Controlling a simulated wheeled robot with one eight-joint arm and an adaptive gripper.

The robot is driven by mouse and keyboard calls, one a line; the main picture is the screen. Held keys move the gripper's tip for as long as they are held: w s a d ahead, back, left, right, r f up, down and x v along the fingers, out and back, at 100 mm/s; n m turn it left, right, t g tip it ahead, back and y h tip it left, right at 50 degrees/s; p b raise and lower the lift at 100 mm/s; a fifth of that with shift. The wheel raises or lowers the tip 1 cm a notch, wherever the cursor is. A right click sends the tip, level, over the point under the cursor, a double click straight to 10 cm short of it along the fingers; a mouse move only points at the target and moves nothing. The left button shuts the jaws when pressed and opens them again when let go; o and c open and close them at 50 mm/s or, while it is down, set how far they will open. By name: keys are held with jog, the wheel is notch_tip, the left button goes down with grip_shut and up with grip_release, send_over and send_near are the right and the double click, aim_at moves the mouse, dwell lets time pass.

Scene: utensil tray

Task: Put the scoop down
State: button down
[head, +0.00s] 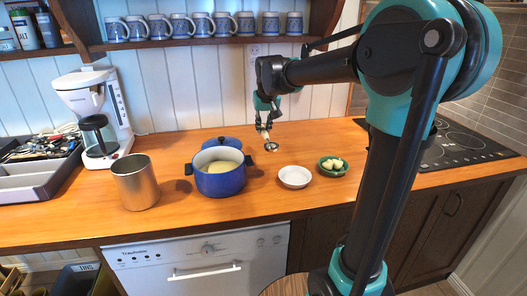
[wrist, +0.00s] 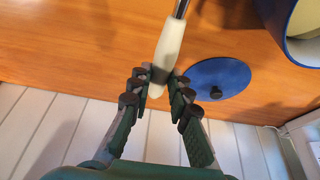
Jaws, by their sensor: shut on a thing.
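My gripper (head: 263,123) is shut on the cream handle of the scoop (head: 270,146) and holds it above the back of the wooden counter. The scoop's metal end points down, to the right of the blue pot (head: 219,184). In the wrist view my gripper (wrist: 160,84) has its fingers on both sides of the scoop's handle (wrist: 167,48), and the metal shaft runs out of the picture at the top. The scoop's metal end is hidden there. I cannot tell how far the metal end is above the counter.
The blue lid (head: 222,142) lies behind the pot, which has pale contents. A white dish (head: 294,177) and a green bowl (head: 322,167) with pale pieces stand to the right. A metal canister (head: 135,182), coffee maker (head: 95,105) and utensil tray (head: 29,182) are left. Counter right of the lid is bare.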

aim_at(266, 133)
notch_tip(266, 133, down, 10)
jog(key=shift+r, duration=0.1)
dwell(0.4)
jog(key=c, duration=1.4)
grip_release()
jog(key=shift+f, duration=0.2)
jog(key=v, duration=1.2)
jog(key=shift+r, duration=0.2)
